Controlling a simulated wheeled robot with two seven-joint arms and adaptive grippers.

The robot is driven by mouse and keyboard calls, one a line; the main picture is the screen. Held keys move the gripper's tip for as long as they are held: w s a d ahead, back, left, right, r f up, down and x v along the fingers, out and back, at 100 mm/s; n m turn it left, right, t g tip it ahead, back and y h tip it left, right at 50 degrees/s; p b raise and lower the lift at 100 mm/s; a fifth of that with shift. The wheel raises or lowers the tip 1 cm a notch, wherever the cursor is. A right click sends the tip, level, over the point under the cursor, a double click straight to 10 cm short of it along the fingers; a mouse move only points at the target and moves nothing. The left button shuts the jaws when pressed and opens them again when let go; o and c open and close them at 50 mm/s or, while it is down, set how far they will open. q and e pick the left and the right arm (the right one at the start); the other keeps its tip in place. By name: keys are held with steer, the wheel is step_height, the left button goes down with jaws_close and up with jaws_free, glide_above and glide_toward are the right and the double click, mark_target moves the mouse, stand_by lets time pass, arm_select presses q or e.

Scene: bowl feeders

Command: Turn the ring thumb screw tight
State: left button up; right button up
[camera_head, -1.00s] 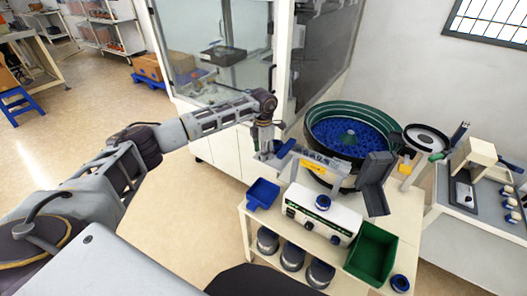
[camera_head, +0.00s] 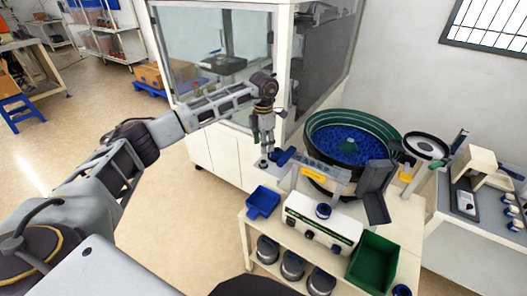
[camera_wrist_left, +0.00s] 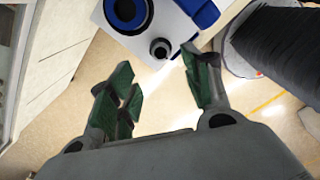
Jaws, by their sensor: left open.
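The small dark round part with a hollow centre (camera_wrist_left: 160,47) looks like the ring thumb screw. It sits on a white plate (camera_wrist_left: 129,42) beside a blue ring-shaped part in the left wrist view. In the head view it shows as a small dark spot (camera_head: 263,163) at the left end of the feeder track. My left gripper (camera_head: 267,152) points down close above that end. Its green-padded fingers (camera_wrist_left: 160,88) are spread and empty, with the round part beyond them and not between them. Whether the screw is tight cannot be seen. My right gripper is out of view.
The bowl feeder (camera_head: 318,128) with blue parts stands right of the gripper. A blue tray (camera_head: 262,203), a white control box (camera_head: 322,222) and a green bin (camera_head: 373,262) are in front. A glass-walled cabinet (camera_head: 222,152) stands close behind the gripper. Open floor lies left.

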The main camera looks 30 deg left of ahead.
arm_select(q)
steer(key=shift+r, duration=1.8)
